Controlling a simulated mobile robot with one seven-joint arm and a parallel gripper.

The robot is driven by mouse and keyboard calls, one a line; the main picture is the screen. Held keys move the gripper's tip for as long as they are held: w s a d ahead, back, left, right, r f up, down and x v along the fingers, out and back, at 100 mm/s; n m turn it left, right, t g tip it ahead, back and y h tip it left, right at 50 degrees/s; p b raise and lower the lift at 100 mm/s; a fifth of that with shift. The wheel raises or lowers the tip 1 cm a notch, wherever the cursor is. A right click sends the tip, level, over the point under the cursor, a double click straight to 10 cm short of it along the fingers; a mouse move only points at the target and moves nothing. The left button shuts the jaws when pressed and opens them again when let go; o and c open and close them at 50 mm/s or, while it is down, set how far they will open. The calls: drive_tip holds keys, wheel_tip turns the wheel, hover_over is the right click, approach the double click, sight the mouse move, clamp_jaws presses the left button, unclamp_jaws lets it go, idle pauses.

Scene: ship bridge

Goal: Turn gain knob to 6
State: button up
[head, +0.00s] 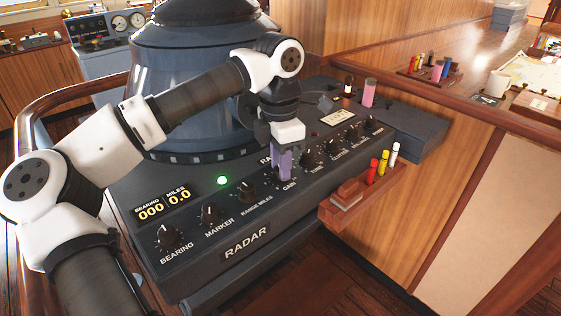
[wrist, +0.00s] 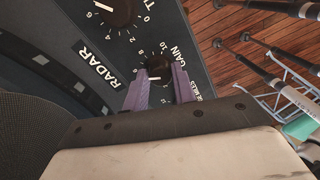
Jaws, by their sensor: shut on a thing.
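The gain knob (wrist: 158,66) is a round black knob with a white pointer mark, on the sloped radar panel (head: 204,238). In the wrist view it sits between the two purple fingers of my gripper (wrist: 161,80), which are shut on its sides. Numbers ring the knob and the word GAIN is beside it. The pointer mark is partly seen, and I cannot tell exactly which number it points at. In the head view my gripper (head: 283,176) points down at the panel just above the GAIN label, and its fingers hide most of the knob.
The range miles knob (head: 248,188) is left of my gripper and the tune knob (head: 310,159) is right of it. A wooden holder (head: 345,196) with red and yellow markers sticks out at the panel's front edge. A pink cylinder (head: 369,92) stands at the back right.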

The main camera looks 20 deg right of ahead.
idle(0.4)
drive_tip(key=o, duration=1)
drive_tip(key=shift+r, duration=0.1)
wheel_tip(320, 180, up, 14)
drive_tip(key=shift+w+b, duration=0.3)
drive_tip(key=shift+b, duration=0.15)
drive_tip(key=shift+f, duration=0.2)
